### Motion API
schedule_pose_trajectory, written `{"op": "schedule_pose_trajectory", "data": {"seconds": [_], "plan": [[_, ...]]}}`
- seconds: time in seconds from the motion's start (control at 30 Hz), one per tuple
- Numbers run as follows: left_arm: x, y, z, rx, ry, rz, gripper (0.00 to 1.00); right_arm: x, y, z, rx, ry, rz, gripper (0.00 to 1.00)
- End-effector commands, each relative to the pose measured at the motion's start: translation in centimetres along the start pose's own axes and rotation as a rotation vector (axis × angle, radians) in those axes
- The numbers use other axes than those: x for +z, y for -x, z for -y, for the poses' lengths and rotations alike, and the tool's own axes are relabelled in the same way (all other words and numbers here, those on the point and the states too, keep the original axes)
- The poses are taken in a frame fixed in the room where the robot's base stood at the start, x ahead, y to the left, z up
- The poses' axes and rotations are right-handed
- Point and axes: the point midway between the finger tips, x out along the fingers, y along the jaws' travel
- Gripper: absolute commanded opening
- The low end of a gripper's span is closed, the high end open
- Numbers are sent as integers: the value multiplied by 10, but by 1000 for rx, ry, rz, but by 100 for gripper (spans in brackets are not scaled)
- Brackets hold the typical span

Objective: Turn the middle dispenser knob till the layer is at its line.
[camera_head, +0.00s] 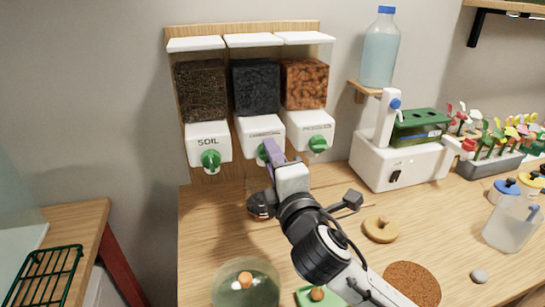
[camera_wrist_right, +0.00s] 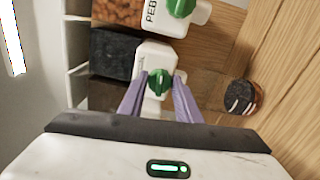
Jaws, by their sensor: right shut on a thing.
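The middle dispenser (camera_head: 256,88) holds black material above a white spout block. Its green knob (camera_wrist_right: 160,83) shows between the two purple fingers of my right gripper (camera_wrist_right: 159,78), which is shut on it. In the head view my right gripper (camera_head: 269,152) covers most of this knob. Below the middle dispenser a clear jar stands on the table, with a dark layer (camera_head: 258,206) at its bottom, partly behind my gripper. In the wrist view the dark layer (camera_wrist_right: 240,97) shows pale marks; I cannot tell its height against a line. My left gripper is not in view.
The soil dispenser (camera_head: 203,90) and the orange-brown pebble dispenser (camera_head: 304,84) flank the middle one closely. A white machine (camera_head: 383,160), a water bottle (camera_head: 380,50) and flowers (camera_head: 490,138) stand right. A glass bowl (camera_head: 246,285), wooden lid (camera_head: 380,229) and cork mat (camera_head: 412,283) lie in front.

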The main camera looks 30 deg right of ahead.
Motion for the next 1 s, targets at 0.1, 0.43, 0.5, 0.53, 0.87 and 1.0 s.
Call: {"op": "schedule_pose_trajectory", "data": {"seconds": [0.1, 0.43, 0.5, 0.53, 0.87, 1.0], "plan": [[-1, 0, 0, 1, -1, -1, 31, -1, 0, 2, -6, -47, -3, 8], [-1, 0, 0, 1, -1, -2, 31, -2, 0, 3, -6, -96, -3, 8], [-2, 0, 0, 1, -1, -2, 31, -2, 0, 3, -6, -97, -3, 8], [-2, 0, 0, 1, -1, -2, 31, -2, 0, 3, -6, -97, -3, 8], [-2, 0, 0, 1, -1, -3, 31, -1, 0, 3, -5, -96, -3, 47], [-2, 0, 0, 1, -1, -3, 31, -1, 0, 2, -3, -95, -2, 48]]}}
